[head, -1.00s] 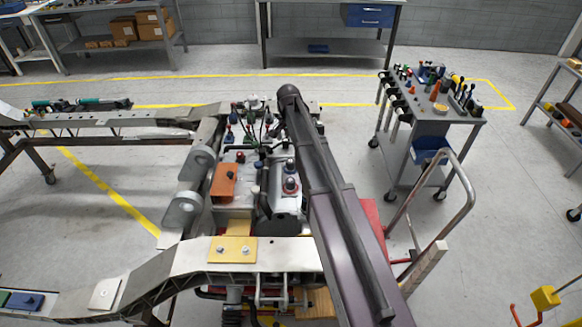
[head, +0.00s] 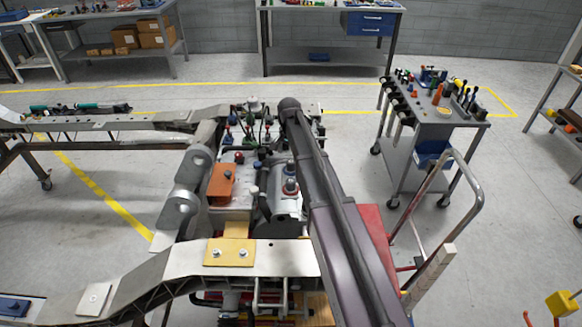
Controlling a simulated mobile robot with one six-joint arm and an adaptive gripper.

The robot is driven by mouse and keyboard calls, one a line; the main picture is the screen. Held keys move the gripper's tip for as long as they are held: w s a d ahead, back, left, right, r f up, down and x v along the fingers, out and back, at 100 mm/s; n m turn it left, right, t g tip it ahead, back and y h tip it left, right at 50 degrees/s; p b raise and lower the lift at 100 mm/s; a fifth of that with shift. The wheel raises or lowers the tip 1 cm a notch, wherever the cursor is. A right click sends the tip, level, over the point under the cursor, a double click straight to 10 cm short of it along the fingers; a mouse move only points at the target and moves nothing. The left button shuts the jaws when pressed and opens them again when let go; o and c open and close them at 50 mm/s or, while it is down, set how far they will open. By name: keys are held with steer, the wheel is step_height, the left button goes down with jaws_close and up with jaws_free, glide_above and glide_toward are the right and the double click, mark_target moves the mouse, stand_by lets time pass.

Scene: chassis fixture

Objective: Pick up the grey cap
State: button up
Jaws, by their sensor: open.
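At this size I cannot tell for certain which one is the grey cap. My arm reaches from the bottom right up to a dark rounded joint above the chassis. My gripper is hidden or out of view, so its distance to the cap cannot be seen.
Metal chassis rails (head: 150,278) surround the machinery. An orange block (head: 222,182) and a yellow plate (head: 229,252) lie left of my arm. A tool trolley (head: 440,118) and a red cart with a curved handle (head: 465,185) stand at right.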

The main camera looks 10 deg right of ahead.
mark_target(291, 161)
stand_by(0.3)
steer(key=f+b, duration=0.3)
steer(key=shift+w+d+f, duration=0.15)
steer(key=shift+w+d, duration=0.05)
steer(key=shift+d, duration=0.15)
steer(key=shift+f+b, duration=0.95)
steer(key=shift+b, duration=0.2)
steer(key=c, duration=0.8)
